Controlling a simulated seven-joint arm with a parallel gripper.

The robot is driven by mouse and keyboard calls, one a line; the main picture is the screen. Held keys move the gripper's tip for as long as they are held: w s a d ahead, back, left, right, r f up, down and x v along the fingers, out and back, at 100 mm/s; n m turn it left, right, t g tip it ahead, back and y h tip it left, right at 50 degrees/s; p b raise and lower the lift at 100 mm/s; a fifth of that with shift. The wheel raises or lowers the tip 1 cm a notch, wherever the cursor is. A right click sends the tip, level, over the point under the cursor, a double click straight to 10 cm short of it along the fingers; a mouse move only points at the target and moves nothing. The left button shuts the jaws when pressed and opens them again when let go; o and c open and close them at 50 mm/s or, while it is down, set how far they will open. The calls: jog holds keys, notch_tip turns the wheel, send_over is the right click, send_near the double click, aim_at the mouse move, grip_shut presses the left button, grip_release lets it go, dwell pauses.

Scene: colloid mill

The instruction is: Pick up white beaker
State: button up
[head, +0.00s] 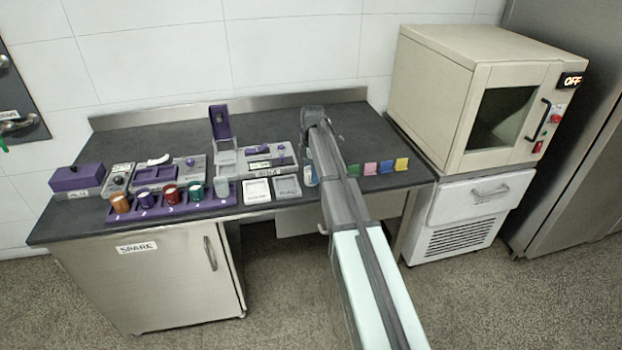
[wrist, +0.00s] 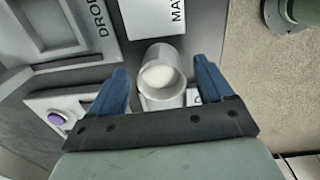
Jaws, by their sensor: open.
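The white beaker (wrist: 162,78) stands in the wrist view between the two blue fingers of my gripper (wrist: 160,72). Its round mouth faces the camera, and pale content or a pale floor shows inside. The fingers are open, one on each side, with a visible gap at the left; the gap at the right looks narrower. I cannot tell whether either finger touches it. In the head view my arm covers most of this spot, and the beaker cannot be made out clearly there.
A purple rack (head: 150,214) with coloured cups stands at the left of the dark counter (head: 350,122). Two pale labelled trays (head: 257,192) lie left of my arm. Several small coloured blocks (head: 386,167) stand to its right. A beige oven (head: 440,90) reads OFF.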

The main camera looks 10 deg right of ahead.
jog(key=shift+f, duration=0.65)
jog(key=c, duration=1)
jog(key=shift+c, duration=0.2)
